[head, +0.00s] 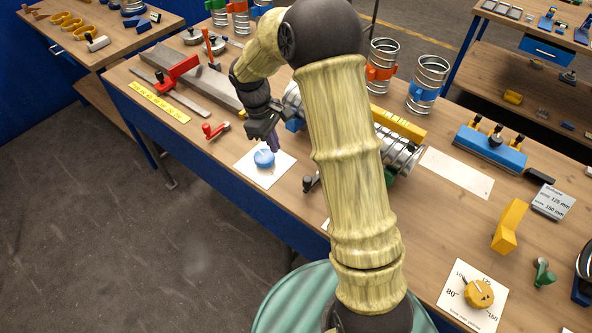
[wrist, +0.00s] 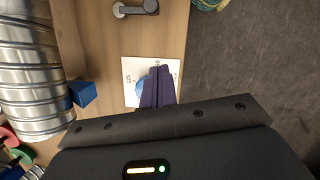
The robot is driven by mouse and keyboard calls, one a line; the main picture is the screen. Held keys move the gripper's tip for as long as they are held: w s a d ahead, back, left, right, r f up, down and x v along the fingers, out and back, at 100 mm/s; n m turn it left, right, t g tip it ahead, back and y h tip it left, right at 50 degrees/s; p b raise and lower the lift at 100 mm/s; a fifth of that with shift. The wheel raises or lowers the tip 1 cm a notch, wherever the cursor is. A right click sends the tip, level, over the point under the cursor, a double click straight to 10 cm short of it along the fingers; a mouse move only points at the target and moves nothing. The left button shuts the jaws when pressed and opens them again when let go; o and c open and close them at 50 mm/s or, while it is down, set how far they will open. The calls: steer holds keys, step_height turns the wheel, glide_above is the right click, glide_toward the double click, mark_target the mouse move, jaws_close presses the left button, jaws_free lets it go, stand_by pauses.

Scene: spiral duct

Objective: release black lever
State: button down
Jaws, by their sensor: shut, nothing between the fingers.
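The black lever (head: 310,183) sits at the front edge of the bench, beside the spiral duct (head: 397,150) and partly close to my arm in the head view. A dark grey lever (wrist: 137,8), apparently the same one, lies at the top of the wrist view, apart from my fingers. My gripper (head: 276,148) is shut and empty, with its purple fingers pointing down above the white card with the blue knob (head: 264,158). In the wrist view my gripper (wrist: 159,70) covers part of the blue knob (wrist: 145,95) and the card. Whether the fingers touch the knob I cannot tell.
A red lever (head: 215,131) stands left of the card. A blue block (wrist: 82,93) lies beside the silver duct (wrist: 25,75) in the wrist view. A yellow dial (head: 480,293) is at the right front. Floor is open in front of the bench.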

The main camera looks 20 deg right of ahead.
steer(key=shift+f, duration=0.15)
steer(key=p+x, duration=0.2)
steer(key=x, duration=0.6)
steer(key=shift+s+d+f, duration=0.15)
steer(key=shift+f, duration=0.2)
steer(key=s+d+p, duration=0.2)
steer(key=d, duration=0.1)
steer(key=shift+s+f, duration=0.25)
steer(key=shift+f, duration=0.05)
steer(key=shift+d+f, duration=0.1)
steer(key=shift+f, duration=0.05)
